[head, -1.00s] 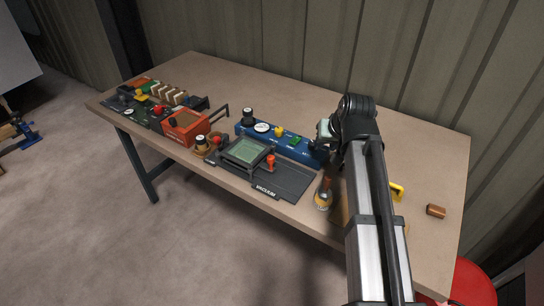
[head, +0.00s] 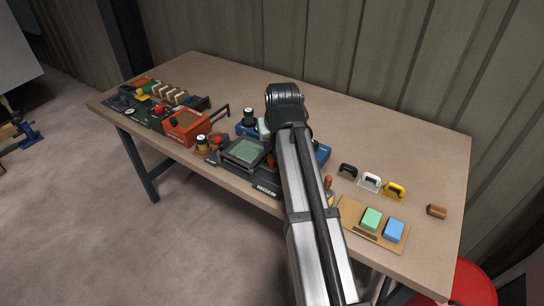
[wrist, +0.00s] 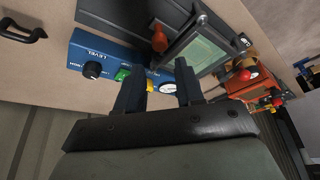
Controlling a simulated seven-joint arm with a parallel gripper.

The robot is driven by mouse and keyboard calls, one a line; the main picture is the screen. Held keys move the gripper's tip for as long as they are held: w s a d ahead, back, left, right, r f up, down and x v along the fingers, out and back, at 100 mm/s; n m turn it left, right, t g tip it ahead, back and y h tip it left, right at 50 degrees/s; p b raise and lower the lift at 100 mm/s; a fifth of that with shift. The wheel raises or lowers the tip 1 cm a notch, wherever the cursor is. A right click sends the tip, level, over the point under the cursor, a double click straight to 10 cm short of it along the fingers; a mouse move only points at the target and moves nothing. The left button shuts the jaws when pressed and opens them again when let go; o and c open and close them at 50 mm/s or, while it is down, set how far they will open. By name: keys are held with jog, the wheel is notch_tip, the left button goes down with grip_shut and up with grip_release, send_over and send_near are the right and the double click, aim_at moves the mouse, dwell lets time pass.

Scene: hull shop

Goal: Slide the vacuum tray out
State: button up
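The vacuum tray, a dark frame around a pale green plate (head: 245,151), sits on a dark base marked VACUUM (head: 266,188) near the table's front edge. In the wrist view the green plate (wrist: 201,52) and an orange-red knob (wrist: 159,39) beside its frame show at the top. My gripper (wrist: 160,82) is open and empty, its two dark fingers apart in front of the blue control box (wrist: 112,62). It is apart from the tray, on the box's side of it. In the head view my arm hides the fingers and part of the base.
The blue box carries a black knob, green and yellow buttons and a dial. An orange unit (head: 186,127) stands left of the tray. At right are a board with green and blue blocks (head: 372,218) and several handled pieces (head: 370,181).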

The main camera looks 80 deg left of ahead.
aim_at(272, 159)
jog(key=x, duration=0.9)
jog(key=shift+c, duration=0.4)
grip_shut()
